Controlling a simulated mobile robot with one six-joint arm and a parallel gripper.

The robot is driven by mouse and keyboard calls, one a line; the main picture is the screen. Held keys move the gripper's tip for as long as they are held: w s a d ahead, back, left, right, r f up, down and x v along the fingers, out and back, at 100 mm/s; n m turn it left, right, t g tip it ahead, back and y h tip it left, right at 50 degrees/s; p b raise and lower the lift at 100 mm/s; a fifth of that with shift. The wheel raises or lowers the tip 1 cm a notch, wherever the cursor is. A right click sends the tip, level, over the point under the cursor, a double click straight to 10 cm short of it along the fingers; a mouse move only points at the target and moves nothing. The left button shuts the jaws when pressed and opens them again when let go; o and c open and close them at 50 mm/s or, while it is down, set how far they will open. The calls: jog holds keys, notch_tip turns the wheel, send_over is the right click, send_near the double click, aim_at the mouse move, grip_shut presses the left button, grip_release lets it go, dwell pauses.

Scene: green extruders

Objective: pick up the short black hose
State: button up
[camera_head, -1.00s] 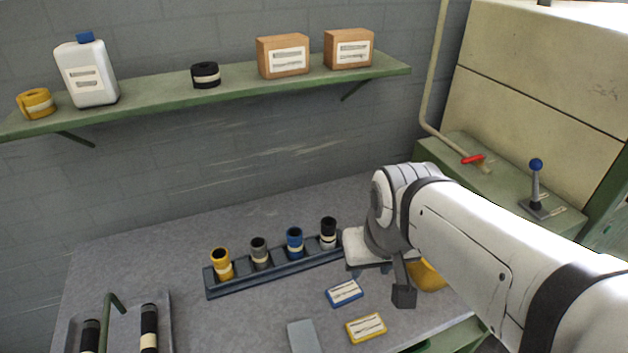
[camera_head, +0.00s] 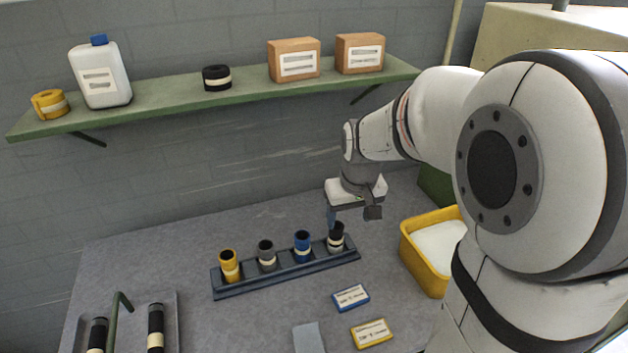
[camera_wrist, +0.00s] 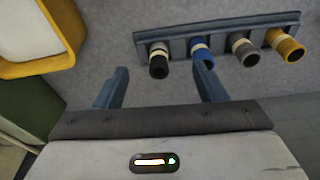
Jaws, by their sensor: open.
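The short black hose (camera_head: 336,238) stands upright at the right end of a dark blue rack (camera_head: 290,272), with a pale band around it. In the wrist view the black hose (camera_wrist: 158,66) is at the left end of the rack (camera_wrist: 225,37), ahead of and between the two fingers. My gripper (camera_wrist: 160,88) is open, with nothing between its fingers. In the head view my gripper (camera_head: 333,218) is at the black hose, pointing down, its far finger hidden. A blue hose (camera_head: 302,243), a grey hose (camera_head: 266,254) and a yellow hose (camera_head: 229,265) stand in the same rack.
A yellow bin (camera_head: 427,268) with white contents stands right of the rack. A blue-edged card (camera_head: 351,298) and a yellow-edged card (camera_head: 371,333) lie in front. A tray (camera_head: 172,327) with long black hoses is at the left. A green shelf (camera_head: 160,103) runs above.

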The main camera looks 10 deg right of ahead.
send_over(336, 231)
jog(key=d, duration=0.1)
notch_tip(336, 231, down, 8)
jog(key=shift+n+g, duration=0.3)
jog(key=shift+n, duration=0.2)
jog(key=f, duration=0.2)
jog(key=w+f+p, duration=0.1)
jog(key=f, duration=0.2)
jog(key=w+f+p, duration=0.1)
jog(key=f, duration=0.1)
jog(key=shift+a+f, duration=0.3)
jog(key=shift+c, duration=0.4)
jog(key=c, duration=1.1)
jog(key=shift+r, duration=0.15)
jog(key=shift+c, duration=0.2)
